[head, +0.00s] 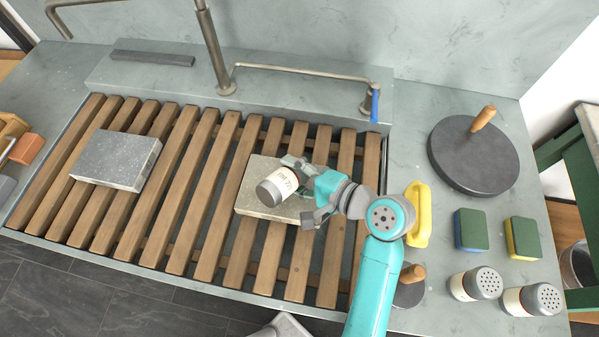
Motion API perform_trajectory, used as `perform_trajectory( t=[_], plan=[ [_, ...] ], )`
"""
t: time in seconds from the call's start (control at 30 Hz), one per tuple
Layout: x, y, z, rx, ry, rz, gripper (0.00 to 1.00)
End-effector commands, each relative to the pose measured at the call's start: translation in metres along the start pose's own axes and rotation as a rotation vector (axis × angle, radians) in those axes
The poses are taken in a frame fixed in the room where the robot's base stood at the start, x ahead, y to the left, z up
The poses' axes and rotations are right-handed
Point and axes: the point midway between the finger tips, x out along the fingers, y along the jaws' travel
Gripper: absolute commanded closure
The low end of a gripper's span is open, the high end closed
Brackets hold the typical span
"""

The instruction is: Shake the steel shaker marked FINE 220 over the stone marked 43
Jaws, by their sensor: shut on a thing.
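My gripper (312,192) is shut on a steel shaker (275,190) with a pale label. The label's print is too small to read surely. The shaker is tipped over, with its grey end toward the lower left. It is in front of a beige stone (254,174) on the slatted rack in the head view, and seems held above it. The shaker and my gripper hide much of this stone. A second stone (115,160), grey and speckled, lies on the left of the rack. No number is readable on either stone.
Wooden slats (185,215) with gaps span the sink. A tap (215,50) rises behind. To the right are a dark disc with a wooden handle (473,158), a yellow object (418,215), two sponges (471,230) and two more shakers with perforated tops (475,284).

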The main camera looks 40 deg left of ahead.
Motion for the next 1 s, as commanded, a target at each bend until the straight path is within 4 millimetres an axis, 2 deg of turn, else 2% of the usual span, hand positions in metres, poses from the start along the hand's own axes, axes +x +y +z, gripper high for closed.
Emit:
perform_trajectory(
  t=[1.0],
  plan=[
    [0.053, -0.011, 0.03, -0.004, 0.0, 0.0, 0.75]
  ],
)
